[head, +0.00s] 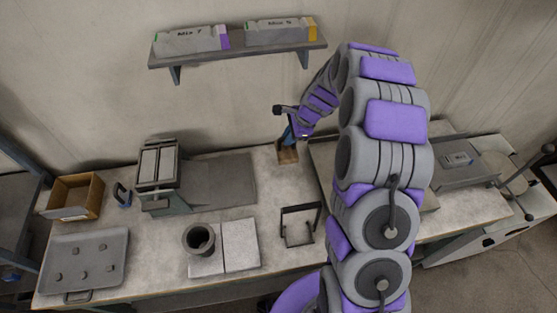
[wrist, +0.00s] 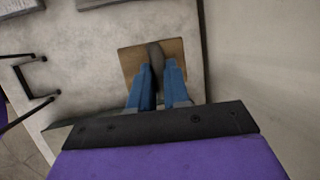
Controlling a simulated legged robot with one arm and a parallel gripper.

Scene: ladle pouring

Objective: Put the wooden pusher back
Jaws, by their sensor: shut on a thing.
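The wooden pusher (head: 288,156) shows at the back of the worktable, just below my gripper (head: 289,137). In the wrist view the pusher (wrist: 133,66) is a square brown wooden piece with a dark grey grip between my blue fingers (wrist: 158,72). My gripper is shut on that grip and points down. The wood is upright or nearly so over the bare table top. I cannot tell whether its underside touches the table.
A black wire stand (head: 300,226) is in front. Left are a grey pot (head: 199,239), a press-like device (head: 158,172), a wooden box (head: 75,196) and a grey tray (head: 86,262). A wall shelf (head: 237,51) holds two labelled blocks. My arm hides part of the table's right.

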